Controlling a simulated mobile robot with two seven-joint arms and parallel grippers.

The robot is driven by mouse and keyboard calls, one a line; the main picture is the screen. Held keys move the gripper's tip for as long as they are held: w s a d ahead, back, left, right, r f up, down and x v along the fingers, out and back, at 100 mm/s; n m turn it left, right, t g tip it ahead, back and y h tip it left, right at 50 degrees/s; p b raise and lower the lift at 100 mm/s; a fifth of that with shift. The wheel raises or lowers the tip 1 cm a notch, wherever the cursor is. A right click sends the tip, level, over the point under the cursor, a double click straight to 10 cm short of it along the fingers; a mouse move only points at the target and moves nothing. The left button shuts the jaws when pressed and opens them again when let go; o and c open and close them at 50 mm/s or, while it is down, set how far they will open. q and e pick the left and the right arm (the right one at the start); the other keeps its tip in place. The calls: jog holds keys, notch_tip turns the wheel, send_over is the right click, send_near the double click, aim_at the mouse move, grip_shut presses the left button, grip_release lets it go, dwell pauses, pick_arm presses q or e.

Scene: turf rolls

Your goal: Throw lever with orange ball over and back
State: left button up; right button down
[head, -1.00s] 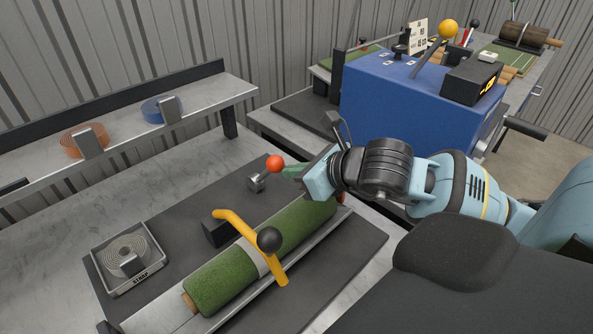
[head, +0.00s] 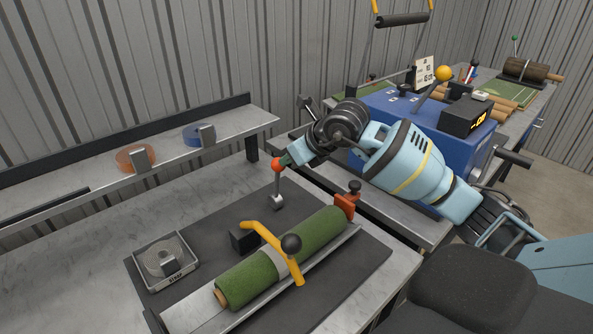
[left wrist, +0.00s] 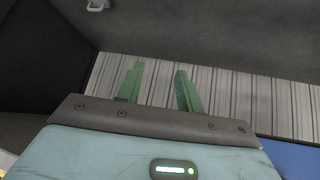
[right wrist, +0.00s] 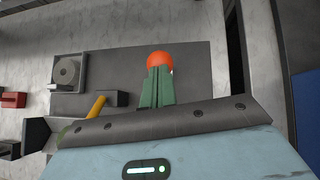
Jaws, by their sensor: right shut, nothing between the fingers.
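The lever's orange-red ball (head: 278,164) tops a thin metal rod that stands about upright from a small bracket (head: 277,202) on the dark mat. My right gripper (head: 286,159) is shut with nothing between its fingers, and its tips are at the ball's right side. In the right wrist view the ball (right wrist: 161,60) shows just beyond the closed green fingers (right wrist: 157,84); whether they touch cannot be told. My left gripper (left wrist: 160,85) is open and empty in its wrist view, facing the corrugated wall, and is outside the head view.
A green turf roll (head: 290,265) lies in a metal trough, with a yellow black-knobbed handle (head: 270,245) across it. A strap tray (head: 165,262) sits at left. A blue machine (head: 395,105) with a yellow-orange ball lever (head: 444,73) stands behind my right arm.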

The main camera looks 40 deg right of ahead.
jog(key=w, duration=0.3)
jog(key=shift+w+r, duration=0.35)
pick_arm(q)
jog(key=shift+w+d+r, duration=0.1)
jog(key=shift+w+d, duration=0.05)
jog(key=shift+d, duration=0.1)
pick_arm(e)
jog(key=shift+w+a, duration=0.15)
jog(key=shift+w, duration=1.2)
